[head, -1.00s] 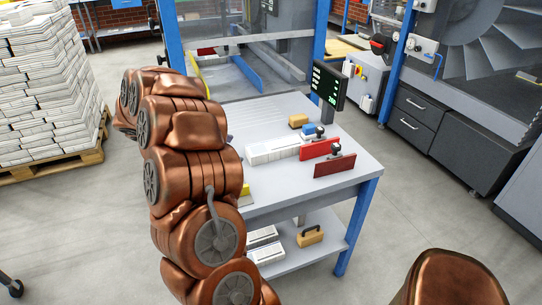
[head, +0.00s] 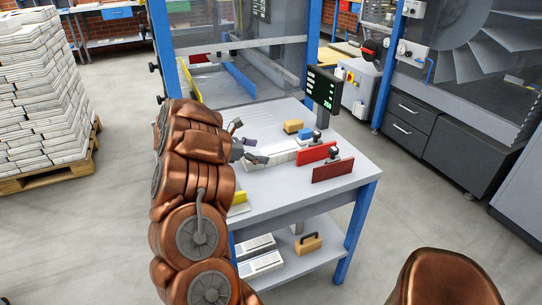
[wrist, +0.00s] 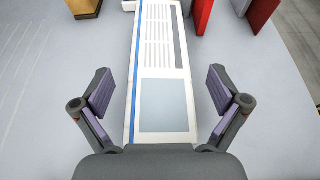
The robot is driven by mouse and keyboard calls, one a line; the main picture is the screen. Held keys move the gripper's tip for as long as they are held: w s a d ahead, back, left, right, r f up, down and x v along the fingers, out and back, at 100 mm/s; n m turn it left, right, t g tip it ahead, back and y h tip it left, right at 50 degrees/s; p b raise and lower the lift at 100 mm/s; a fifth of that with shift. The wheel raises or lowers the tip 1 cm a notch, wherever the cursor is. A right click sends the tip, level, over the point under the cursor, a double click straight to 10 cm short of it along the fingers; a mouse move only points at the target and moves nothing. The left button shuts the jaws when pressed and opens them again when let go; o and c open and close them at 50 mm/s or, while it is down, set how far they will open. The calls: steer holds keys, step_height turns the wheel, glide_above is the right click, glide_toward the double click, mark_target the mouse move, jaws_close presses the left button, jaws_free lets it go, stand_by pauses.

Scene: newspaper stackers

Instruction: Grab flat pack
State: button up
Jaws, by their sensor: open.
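The flat pack (head: 284,152) is a long white bundle lying flat on the grey worktable. In the wrist view the flat pack (wrist: 162,55) runs away from me, with a blue stripe along its left edge and a grey panel near its close end. My gripper (head: 252,150) is at the left end of the pack on the tabletop. Its two purple-padded fingers (wrist: 160,92) are spread wide, one on each side of the pack's near end, with gaps on both sides. Nothing is held. The pack's nearest end is partly hidden by the gripper's body.
Two red boards (head: 333,169) with dark knobs stand right of the pack. A tan block (head: 293,126) lies behind it, and a display (head: 323,88) rises at the back right. The worktable (head: 315,190) has a lower shelf with more white packs (head: 262,262). Tabletop left of the pack is clear.

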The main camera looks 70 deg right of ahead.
steer(key=shift+x, duration=1.1)
steer(key=shift+c, duration=0.3)
steer(key=c, duration=1.5)
